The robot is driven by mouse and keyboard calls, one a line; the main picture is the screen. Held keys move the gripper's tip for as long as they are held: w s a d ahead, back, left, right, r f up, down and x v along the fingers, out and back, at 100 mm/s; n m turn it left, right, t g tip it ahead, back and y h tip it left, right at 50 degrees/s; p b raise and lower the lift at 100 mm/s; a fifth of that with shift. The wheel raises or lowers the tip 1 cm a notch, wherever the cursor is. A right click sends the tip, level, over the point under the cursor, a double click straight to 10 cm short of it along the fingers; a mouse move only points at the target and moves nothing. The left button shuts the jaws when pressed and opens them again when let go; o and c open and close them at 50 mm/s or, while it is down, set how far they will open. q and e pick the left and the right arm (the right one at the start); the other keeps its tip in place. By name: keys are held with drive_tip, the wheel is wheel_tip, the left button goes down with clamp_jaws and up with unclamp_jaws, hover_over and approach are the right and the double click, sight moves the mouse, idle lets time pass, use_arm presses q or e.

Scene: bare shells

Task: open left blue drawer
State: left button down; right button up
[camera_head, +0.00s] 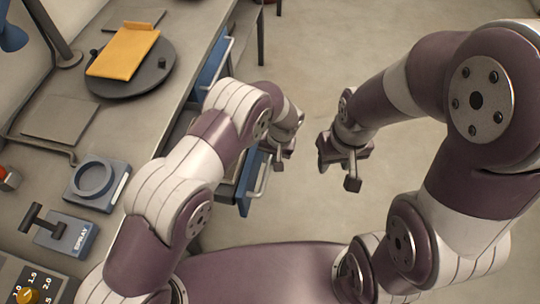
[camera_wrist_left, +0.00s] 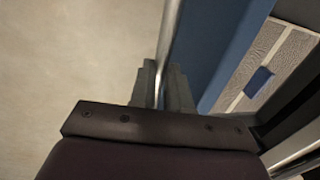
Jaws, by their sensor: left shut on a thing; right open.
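The blue drawer (camera_head: 246,184) stands out from the desk's edge, partly hidden by my left arm. Its blue front also shows in the left wrist view (camera_wrist_left: 222,45), with part of its inside visible beside it. The metal bar handle (camera_head: 263,178) runs along the front, and in the left wrist view the handle (camera_wrist_left: 170,35) passes between my fingers. My left gripper (camera_head: 279,158) is shut on this handle; its fingers (camera_wrist_left: 162,88) lie on either side of the bar. My right gripper (camera_head: 338,172) is open and empty over the floor to the right.
Another blue drawer front (camera_head: 213,68) with a handle is farther back along the desk. The floor (camera_head: 300,60) beyond is clear.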

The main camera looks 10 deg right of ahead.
use_arm(q)
drive_tip(key=c, duration=1.2)
unclamp_jaws()
drive_tip(key=shift+o, duration=0.5)
drive_tip(key=shift+s+r, duration=0.1)
wheel_tip(320, 180, up, 12)
drive_tip(key=d+b, duration=0.2)
drive_tip(key=shift+s+d+r, duration=0.15)
drive_tip(key=shift+s+r, duration=0.05)
drive_tip(key=shift+s, duration=0.2)
